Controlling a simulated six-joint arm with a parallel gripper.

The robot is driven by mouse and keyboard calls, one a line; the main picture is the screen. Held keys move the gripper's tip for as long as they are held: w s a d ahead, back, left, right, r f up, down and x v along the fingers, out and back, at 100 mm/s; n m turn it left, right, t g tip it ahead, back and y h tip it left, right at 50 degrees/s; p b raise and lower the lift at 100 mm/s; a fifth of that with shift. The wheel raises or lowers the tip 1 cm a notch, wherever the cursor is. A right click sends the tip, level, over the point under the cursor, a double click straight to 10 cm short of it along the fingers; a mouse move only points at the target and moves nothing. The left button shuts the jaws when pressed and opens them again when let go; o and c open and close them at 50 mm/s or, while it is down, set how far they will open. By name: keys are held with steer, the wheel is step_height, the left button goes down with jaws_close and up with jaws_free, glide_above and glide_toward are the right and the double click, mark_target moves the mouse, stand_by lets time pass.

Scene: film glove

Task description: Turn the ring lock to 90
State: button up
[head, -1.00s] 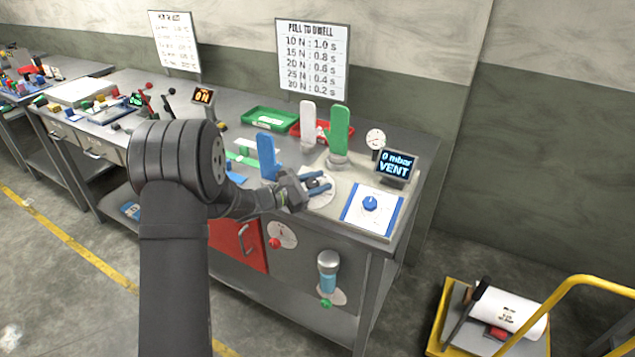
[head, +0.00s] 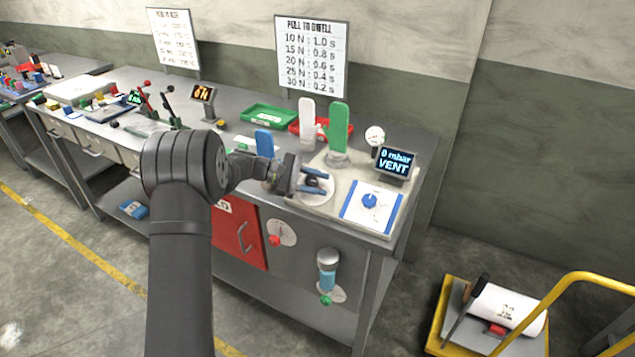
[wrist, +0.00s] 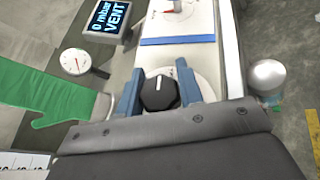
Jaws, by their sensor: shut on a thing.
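The ring lock shows as a black faceted knob (wrist: 160,93) with a white line on its top, on a round white dial plate (wrist: 205,88). In the head view the plate (head: 322,198) lies on the bench, partly covered by my gripper. My gripper (wrist: 158,90) is shut on the black knob, with one blue finger on each side. In the head view my gripper (head: 314,180) reaches in from the left, low over the plate. The dial's markings are too small or hidden to read.
A display (head: 395,163) reads "0 mbar VENT", near a round gauge (head: 375,136). A green glove form (head: 339,130), a white one (head: 307,125) and a blue one (head: 265,144) stand nearby.

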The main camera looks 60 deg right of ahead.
stand_by(0.4)
steer(key=o, duration=1)
steer(key=shift+c, duration=0.2)
steer(key=v, duration=1.7)
steer(key=shift+w, duration=0.3)
steer(key=shift+s+d+r, duration=0.1)
steer(key=x, duration=1.7)
steer(key=shift+s, duration=0.2)
